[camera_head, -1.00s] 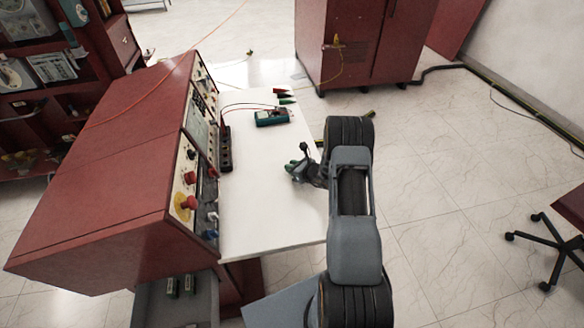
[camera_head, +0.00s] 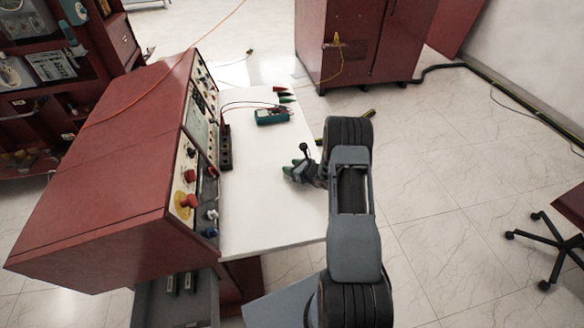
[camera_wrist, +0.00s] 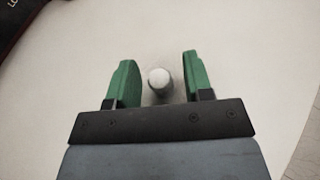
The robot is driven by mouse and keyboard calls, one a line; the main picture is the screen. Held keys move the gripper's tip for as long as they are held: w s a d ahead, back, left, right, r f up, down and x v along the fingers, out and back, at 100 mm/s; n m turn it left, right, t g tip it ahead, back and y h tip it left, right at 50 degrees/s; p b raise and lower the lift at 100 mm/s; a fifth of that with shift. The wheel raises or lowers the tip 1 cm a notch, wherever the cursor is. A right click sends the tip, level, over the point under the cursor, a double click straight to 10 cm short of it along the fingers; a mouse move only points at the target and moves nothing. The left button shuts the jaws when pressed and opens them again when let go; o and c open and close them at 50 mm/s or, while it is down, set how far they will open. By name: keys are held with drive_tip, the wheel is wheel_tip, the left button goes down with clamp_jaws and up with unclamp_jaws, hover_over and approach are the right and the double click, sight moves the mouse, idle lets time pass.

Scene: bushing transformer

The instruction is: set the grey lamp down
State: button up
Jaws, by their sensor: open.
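My gripper (camera_head: 291,170) is over the white tabletop (camera_head: 262,210), on its right side. In the wrist view my gripper (camera_wrist: 160,80) is open, with its two green fingers apart. A small pale, round-ended lamp (camera_wrist: 159,78) stands between the fingers, with a gap on each side. Its lower part is hidden by the gripper's dark plate. I cannot make out the lamp in the head view.
A green multimeter (camera_head: 272,116) with leads lies at the table's back. A red console (camera_head: 125,150) with knobs and switches borders the table on the left. The table's middle is clear. A red cabinet (camera_head: 365,45) stands behind.

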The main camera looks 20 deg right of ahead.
drive_tip(key=shift+r+p, duration=0.25)
drive_tip(key=shift+p, duration=0.05)
drive_tip(key=b+v, duration=0.1)
drive_tip(key=v, duration=1)
drive_tip(key=shift+s+d, duration=0.15)
drive_tip(key=shift+s, duration=0.05)
drive_tip(key=s+a+r+n+g+y, duration=0.2)
drive_tip(key=s+a+r+n+g, duration=0.2)
drive_tip(key=a+r+n, duration=0.4)
drive_tip(key=s+a+r+n+g+y, duration=0.1)
drive_tip(key=s+a+r+n+g, duration=0.35)
drive_tip(key=a+r+n, duration=0.35)
drive_tip(key=s+r+n+h, duration=0.6)
drive_tip(key=s+n+h, duration=0.2)
drive_tip(key=s+n, duration=0.4)
drive_tip(key=shift+a+r+n, duration=0.2)
drive_tip(key=shift+a+n, duration=0.2)
drive_tip(key=shift+n, duration=1.3)
drive_tip(key=shift+a, duration=0.1)
